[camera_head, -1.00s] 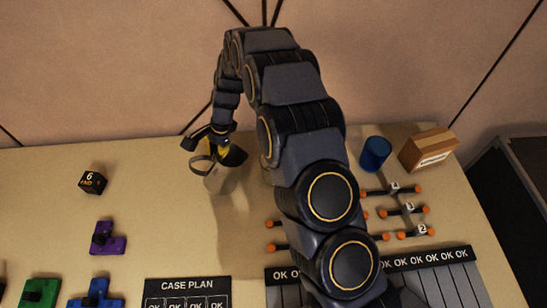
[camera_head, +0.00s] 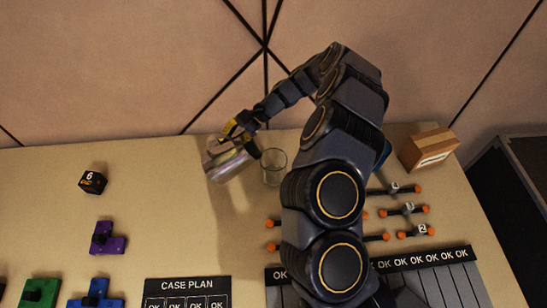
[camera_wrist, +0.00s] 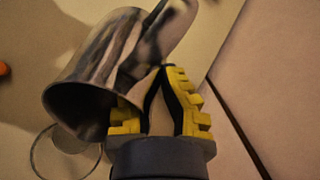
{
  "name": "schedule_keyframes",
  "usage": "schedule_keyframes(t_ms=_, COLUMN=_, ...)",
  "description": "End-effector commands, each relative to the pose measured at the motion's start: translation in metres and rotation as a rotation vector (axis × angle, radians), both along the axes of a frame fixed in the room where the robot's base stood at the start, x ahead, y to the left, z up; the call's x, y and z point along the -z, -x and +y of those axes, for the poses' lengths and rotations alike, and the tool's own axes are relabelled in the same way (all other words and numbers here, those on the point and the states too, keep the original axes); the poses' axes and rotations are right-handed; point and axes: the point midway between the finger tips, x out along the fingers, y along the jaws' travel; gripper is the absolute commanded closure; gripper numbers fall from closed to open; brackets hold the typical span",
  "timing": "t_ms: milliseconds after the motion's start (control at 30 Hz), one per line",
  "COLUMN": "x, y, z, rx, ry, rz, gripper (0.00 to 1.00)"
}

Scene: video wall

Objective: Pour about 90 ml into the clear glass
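My gripper (camera_head: 240,130) is shut on a shiny metal pitcher (camera_head: 226,164); the fingers also show in the wrist view (camera_wrist: 160,100), at the pitcher's handle side. The pitcher is tilted, and in the wrist view its dark open mouth (camera_wrist: 78,108) faces the glass side. The clear glass (camera_head: 273,167) stands upright on the table just right of the pitcher. In the wrist view the glass rim (camera_wrist: 38,150) shows below the pitcher's mouth, partly covered by it. I cannot see any liquid stream or a level in the glass.
A blue cup (camera_head: 386,152) is mostly hidden behind my arm, beside a cardboard box (camera_head: 428,149). Orange-ended rods (camera_head: 405,210) lie to the right. A black cube (camera_head: 92,182) and coloured blocks (camera_head: 108,240) lie at left. The wall is close behind the glass.

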Motion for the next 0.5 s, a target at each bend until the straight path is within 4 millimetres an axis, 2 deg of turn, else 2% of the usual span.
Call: schedule_keyframes(t_ms=500, x=0.0033, y=-0.0002, z=-0.0039, rx=0.014, ry=-0.126, rz=0.019, gripper=1.00)
